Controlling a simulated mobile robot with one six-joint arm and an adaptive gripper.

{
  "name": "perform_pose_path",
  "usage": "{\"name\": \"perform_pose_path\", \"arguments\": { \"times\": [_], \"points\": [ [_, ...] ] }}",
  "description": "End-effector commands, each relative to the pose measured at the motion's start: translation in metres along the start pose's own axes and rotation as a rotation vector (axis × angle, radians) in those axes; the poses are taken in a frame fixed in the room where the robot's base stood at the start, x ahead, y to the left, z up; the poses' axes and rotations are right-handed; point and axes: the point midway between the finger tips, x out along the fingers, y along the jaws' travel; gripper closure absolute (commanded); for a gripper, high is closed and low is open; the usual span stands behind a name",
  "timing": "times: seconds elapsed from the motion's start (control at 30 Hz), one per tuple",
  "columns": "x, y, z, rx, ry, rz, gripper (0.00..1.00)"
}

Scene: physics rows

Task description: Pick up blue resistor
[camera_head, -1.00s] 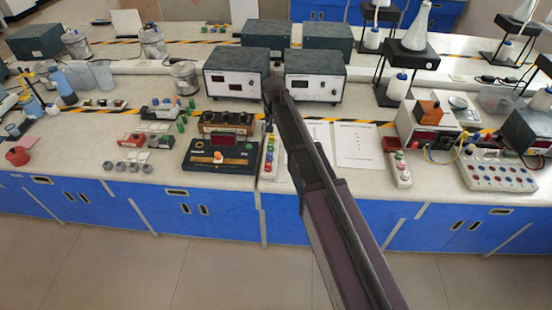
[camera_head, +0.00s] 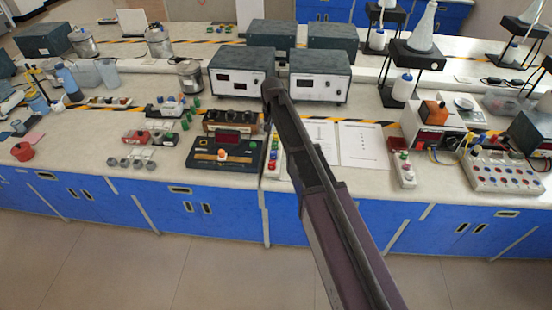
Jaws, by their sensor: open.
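I cannot pick out a blue resistor for certain; the small parts are too small to tell apart. Small coloured parts sit on a narrow white strip (camera_head: 273,160) beside my arm. A white board (camera_head: 500,171) at the right carries several blue and red round parts.
A black device with a red display (camera_head: 223,151) is left of my arm. Two grey meter boxes (camera_head: 239,73) (camera_head: 319,76) stand behind it. White paper sheets (camera_head: 362,146) lie right of the arm. A red pot (camera_head: 22,152) stands near the left front edge. Floor in front is clear.

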Motion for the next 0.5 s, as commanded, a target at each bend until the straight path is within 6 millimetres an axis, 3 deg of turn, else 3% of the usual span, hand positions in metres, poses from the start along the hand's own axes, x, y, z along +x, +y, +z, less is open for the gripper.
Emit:
{"name": "perform_pose_path", "arguments": {
  "times": [0.5],
  "points": [
    [0.043, 0.001, -0.001, 0.001, 0.0, 0.0, 0.2]
  ]
}}
